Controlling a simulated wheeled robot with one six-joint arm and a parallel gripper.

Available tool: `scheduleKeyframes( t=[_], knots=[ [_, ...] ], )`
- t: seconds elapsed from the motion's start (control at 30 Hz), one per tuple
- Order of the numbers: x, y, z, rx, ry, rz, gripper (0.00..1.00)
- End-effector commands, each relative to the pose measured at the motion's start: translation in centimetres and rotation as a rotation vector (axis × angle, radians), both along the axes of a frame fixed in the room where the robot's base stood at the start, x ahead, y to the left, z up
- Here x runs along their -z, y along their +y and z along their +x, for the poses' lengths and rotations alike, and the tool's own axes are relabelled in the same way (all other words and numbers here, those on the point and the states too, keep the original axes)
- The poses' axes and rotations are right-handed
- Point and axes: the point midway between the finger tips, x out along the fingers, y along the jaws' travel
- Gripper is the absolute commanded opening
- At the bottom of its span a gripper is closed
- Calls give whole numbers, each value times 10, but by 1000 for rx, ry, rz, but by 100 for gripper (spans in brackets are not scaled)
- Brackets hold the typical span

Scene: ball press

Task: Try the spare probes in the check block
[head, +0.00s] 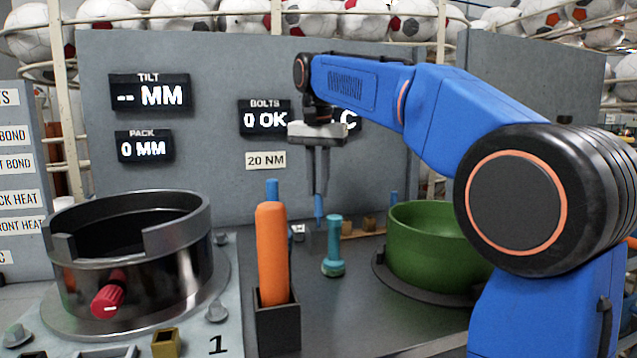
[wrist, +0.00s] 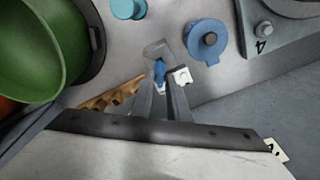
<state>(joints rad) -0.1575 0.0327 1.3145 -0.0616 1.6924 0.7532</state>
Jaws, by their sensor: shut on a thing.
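My gripper (head: 318,188) points down in the middle of the table and is shut on a slim blue probe (head: 319,207). The probe also shows between the fingers in the wrist view (wrist: 159,72). A small grey block (wrist: 158,48), which looks like the check block, stands right at the probe's lower end. I cannot tell whether the tip is in the block or just above it. A notched wooden rack (wrist: 112,95) lies beside the gripper; it also shows in the head view (head: 362,229). Whether it holds other probes is unclear.
A teal knobbed piece (head: 333,250) stands in front of the gripper. A green bowl (head: 430,247) is to the right. An orange handle (head: 271,255) stands in a dark holder at left, near a metal ring housing (head: 130,285). A small white piece (wrist: 182,76) sits beside the fingers.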

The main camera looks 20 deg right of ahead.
Motion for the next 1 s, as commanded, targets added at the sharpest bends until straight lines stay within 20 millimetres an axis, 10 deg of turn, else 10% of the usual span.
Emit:
scheduleKeyframes(
  t=[1.0],
  knots=[
    [18, 0, -1, 0, 0, 0, 0]
  ],
)
